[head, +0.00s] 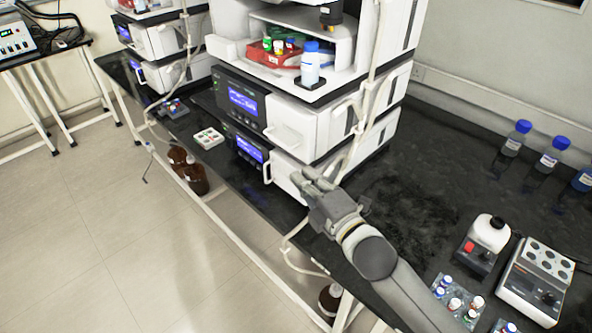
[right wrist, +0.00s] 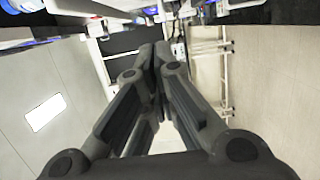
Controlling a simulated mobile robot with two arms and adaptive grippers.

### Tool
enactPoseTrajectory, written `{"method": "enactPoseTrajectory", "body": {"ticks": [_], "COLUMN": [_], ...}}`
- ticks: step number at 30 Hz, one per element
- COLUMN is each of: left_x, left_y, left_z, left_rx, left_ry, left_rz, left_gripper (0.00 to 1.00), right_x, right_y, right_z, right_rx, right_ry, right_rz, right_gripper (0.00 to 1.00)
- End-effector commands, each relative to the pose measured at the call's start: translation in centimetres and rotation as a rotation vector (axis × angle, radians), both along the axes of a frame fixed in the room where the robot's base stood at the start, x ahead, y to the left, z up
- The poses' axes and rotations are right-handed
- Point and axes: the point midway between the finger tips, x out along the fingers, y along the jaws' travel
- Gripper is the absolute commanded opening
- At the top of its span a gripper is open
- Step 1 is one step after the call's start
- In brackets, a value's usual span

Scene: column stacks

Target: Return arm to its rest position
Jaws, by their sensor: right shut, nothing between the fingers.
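My right arm comes in from the lower right in the head view. Its gripper (head: 312,180) is over the front edge of the black bench, close in front of the white instrument stack (head: 295,130). In the right wrist view the fingers (right wrist: 160,55) meet at their tips with nothing between them. Whether the gripper touches the stack cannot be told. My left gripper is in neither view.
Brown bottles (head: 192,176) stand below the bench. The floor (head: 90,240) at left is clear.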

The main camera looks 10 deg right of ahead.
Motion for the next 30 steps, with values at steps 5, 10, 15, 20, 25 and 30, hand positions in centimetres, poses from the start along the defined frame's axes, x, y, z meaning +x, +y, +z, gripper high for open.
{"method": "enactPoseTrajectory", "body": {"ticks": [5,10,15,20,25,30], "left_x": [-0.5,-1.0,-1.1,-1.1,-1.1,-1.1], "left_y": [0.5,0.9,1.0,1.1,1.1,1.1], "left_z": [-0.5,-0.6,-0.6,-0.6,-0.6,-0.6], "left_rx": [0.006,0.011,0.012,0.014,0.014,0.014], "left_ry": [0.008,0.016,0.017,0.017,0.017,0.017], "left_rz": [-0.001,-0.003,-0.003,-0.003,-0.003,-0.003], "left_gripper": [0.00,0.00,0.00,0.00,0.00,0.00], "right_x": [-1.6,-2.1,-2.5,-5.0,-10.9,-17.7], "right_y": [-0.6,-0.8,-1.3,-3.3,-5.9,-7.4], "right_z": [-0.1,0.0,-1.1,-5.6,-11.8,-16.0], "right_rx": [-0.001,0.000,0.054,0.267,0.566,0.796], "right_ry": [0.001,0.000,0.072,0.342,0.705,0.981], "right_rz": [0.000,-0.001,-0.033,-0.174,-0.430,-0.698], "right_gripper": [0.00,0.00,0.00,0.00,0.00,0.00]}}
